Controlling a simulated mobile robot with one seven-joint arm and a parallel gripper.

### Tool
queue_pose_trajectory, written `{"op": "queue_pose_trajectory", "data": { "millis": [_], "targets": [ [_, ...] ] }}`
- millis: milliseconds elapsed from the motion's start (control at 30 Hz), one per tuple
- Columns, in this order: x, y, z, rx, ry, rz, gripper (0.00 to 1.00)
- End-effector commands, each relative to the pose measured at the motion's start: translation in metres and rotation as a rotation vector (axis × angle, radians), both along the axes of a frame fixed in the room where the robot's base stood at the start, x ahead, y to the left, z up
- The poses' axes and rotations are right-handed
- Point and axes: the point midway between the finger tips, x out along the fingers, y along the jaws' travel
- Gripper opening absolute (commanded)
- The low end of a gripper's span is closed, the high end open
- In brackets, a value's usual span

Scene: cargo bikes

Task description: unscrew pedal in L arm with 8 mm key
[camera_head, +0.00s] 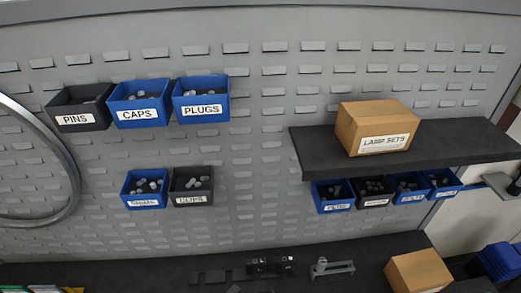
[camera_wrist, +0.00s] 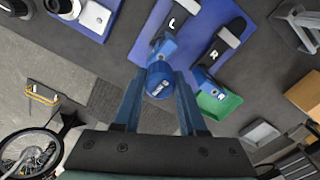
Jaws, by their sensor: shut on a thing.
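I cannot tell whether this piece is the key's handle or part of the pedal. The pedal's thread is hidden. The head view does not show my gripper.
The R arm (camera_wrist: 228,42) lies to the right with a blue block (camera_wrist: 203,80) and a green piece (camera_wrist: 218,106). A grey tray (camera_wrist: 260,133) is at lower right, a bike wheel (camera_wrist: 28,155) at lower left. Labelled bins (camera_head: 138,115) hang on the wall beside a shelf (camera_head: 455,140).

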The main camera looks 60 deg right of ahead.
Motion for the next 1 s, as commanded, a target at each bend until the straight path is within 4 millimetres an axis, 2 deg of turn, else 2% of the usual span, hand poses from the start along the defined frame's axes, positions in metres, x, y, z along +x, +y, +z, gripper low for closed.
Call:
{"op": "queue_pose_trajectory", "data": {
  "millis": [167,500,767,1000],
  "targets": [
    [0.0008,-0.0007,0.0008,-0.002,-0.002,0.03,0.0],
    [0.0007,-0.0014,0.001,-0.002,-0.004,0.444,0.0],
    [0.0005,-0.0016,0.001,-0.002,-0.004,0.592,0.0],
    [0.0008,-0.0015,0.001,-0.002,-0.003,0.881,0.0]
  ]
}}
